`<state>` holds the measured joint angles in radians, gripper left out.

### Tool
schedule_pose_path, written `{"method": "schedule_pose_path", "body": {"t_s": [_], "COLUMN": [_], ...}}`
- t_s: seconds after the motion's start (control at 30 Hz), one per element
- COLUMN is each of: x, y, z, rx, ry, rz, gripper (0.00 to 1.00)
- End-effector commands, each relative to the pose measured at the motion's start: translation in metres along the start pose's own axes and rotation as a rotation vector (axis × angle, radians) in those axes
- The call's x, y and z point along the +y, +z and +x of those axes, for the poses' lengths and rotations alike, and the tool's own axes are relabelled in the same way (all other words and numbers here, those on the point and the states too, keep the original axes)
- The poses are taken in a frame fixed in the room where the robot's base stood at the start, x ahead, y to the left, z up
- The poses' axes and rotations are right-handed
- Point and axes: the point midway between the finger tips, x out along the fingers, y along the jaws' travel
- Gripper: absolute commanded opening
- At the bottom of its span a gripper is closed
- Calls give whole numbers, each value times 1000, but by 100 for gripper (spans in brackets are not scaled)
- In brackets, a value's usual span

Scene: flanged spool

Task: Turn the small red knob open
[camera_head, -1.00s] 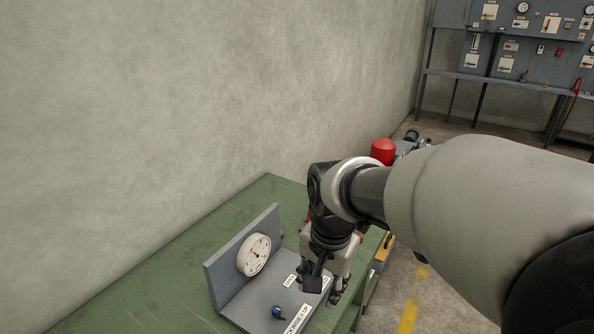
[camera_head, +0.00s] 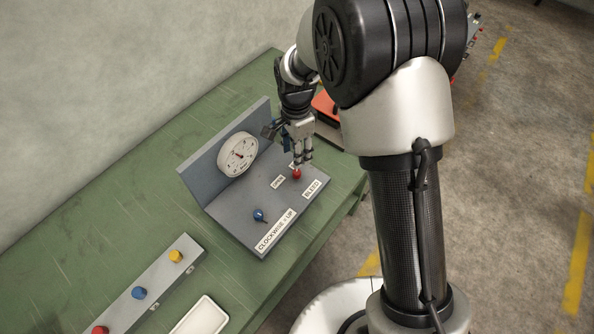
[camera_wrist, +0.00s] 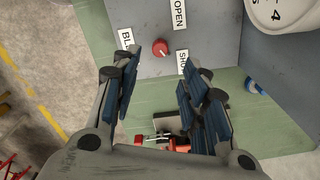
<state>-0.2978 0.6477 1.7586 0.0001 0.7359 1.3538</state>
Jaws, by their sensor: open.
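The small red knob (camera_head: 297,174) sits on the grey panel base, near the "BLEED" label (camera_head: 312,188). My gripper (camera_head: 302,160) is just above the red knob in the head view. In the wrist view my gripper (camera_wrist: 155,85) is open with its two fingers apart, the knob ahead of the gap and not between the pads. Whether a fingertip touches the knob cannot be told.
A blue knob (camera_head: 259,215) and a round gauge (camera_head: 238,155) are on the same grey panel. A strip with red, blue and yellow knobs (camera_head: 139,293) and a white tray (camera_head: 203,316) lie on the green table (camera_head: 130,190). A wall stands behind.

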Motion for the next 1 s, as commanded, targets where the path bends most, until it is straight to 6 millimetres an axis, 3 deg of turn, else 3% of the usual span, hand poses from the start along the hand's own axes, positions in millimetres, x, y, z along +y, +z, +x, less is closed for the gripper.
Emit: {"method": "schedule_pose_path", "body": {"t_s": [0.03, 0.2, 0.43, 0.63, 0.93, 1.0], "x": [1, 1, 0, 0, 0, 0], "y": [0, 0, 0, 0, 0, 0], "z": [15, 52, 91, 106, 107, 107], "rx": [-1, -1, 0, 0, 0, 0], "ry": [4, 3, 1, 0, -1, -1], "rz": [0, -1, -1, -1, -1, -1], "gripper": [41, 41, 41, 41, 41, 37]}}
